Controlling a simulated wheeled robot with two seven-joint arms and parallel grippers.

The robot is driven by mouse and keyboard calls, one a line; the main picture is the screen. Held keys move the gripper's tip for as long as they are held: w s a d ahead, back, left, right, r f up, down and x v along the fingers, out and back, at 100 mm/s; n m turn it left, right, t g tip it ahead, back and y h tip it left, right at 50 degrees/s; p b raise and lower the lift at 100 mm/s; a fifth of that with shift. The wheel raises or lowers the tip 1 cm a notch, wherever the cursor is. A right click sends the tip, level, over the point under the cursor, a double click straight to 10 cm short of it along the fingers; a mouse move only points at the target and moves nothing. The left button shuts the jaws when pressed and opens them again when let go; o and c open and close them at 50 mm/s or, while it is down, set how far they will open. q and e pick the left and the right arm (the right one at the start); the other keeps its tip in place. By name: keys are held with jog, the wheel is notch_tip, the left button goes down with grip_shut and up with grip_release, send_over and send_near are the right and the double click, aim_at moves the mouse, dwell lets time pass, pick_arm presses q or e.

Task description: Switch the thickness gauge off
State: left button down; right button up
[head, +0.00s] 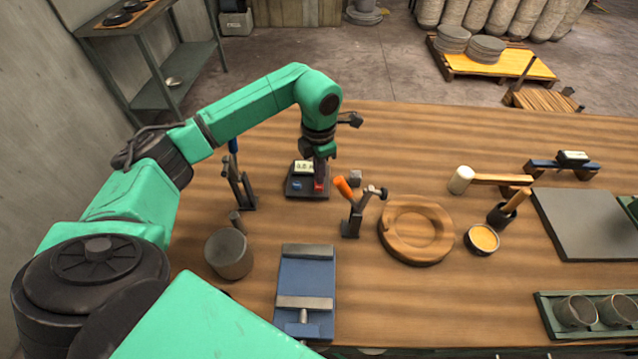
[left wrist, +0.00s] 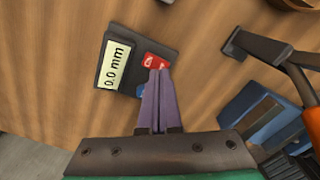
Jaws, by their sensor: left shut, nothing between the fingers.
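The thickness gauge (head: 307,190) is a dark box on the wooden table with a pale display, a blue button (head: 297,186) and a red button (head: 319,187). In the left wrist view the gauge (left wrist: 122,42) shows "0.0 mm" on its display (left wrist: 115,65). The red button (left wrist: 156,61) lies right at my fingertips, and the blue button is mostly hidden behind the fingers. My left gripper (head: 320,177) points down over the red-button side, shut and empty; its purple fingers (left wrist: 156,73) are together. I cannot tell whether the tips touch the button. My right gripper is not in view.
An orange-handled toggle clamp (head: 350,205) stands close right of the gauge, another clamp (head: 240,185) to its left. A small grey block (head: 355,178) sits beside it.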

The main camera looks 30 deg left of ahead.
aim_at(319, 187)
pick_arm(q)
jog(key=shift+f+b, duration=1)
jog(key=shift+f, duration=0.3)
dwell(0.7)
jog(key=shift+s, duration=0.1)
notch_tip(319, 187, up, 7)
jog(key=p, duration=0.5)
jog(key=shift+r, duration=0.1)
dwell(0.4)
